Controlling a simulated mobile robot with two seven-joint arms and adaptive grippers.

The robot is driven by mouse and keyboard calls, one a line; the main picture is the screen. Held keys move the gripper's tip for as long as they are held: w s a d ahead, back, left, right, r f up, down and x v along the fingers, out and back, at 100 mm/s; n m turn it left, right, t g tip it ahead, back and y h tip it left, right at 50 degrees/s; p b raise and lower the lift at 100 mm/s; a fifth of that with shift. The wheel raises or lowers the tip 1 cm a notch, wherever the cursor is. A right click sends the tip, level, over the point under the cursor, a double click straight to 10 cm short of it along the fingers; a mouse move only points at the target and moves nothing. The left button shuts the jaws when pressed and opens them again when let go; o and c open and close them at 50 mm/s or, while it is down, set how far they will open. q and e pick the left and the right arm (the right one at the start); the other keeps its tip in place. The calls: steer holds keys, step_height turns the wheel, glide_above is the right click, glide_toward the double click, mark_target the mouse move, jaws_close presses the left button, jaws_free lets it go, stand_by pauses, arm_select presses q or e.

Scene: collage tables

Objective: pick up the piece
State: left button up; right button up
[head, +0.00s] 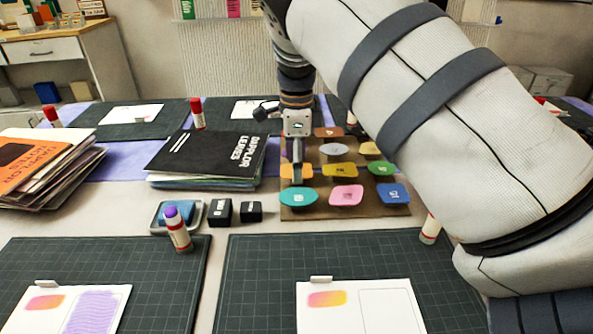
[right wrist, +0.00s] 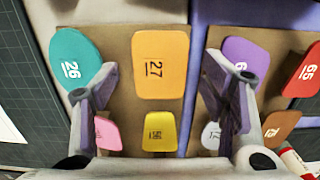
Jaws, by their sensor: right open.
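Several flat coloured pieces lie in rows on a brown board (head: 375,211) in the head view. My right gripper (head: 297,178) points down over the board's left column. In the right wrist view its fingers (right wrist: 161,78) are spread wide and empty. The orange piece numbered 27 (right wrist: 160,50) lies between and beyond them; in the head view a finger partly covers an orange piece (head: 312,170). The teal piece 26 (right wrist: 73,57) is left of it and a purple piece (right wrist: 243,55) right of it, partly behind a finger. A yellow piece (right wrist: 154,130) lies nearer. My left gripper is not in view.
A black book (head: 205,153) on a stack lies left of the board. Small black blocks (head: 220,210), a tray (head: 158,226) and a purple-topped glue stick (head: 178,230) stand in front of it. Dark cutting mats (head: 245,275) with white cards cover the near table.

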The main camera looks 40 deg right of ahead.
steer(key=shift+f, duration=0.25)
stand_by(0.3)
steer(key=c, duration=0.8)
steer(key=shift+c, duration=0.2)
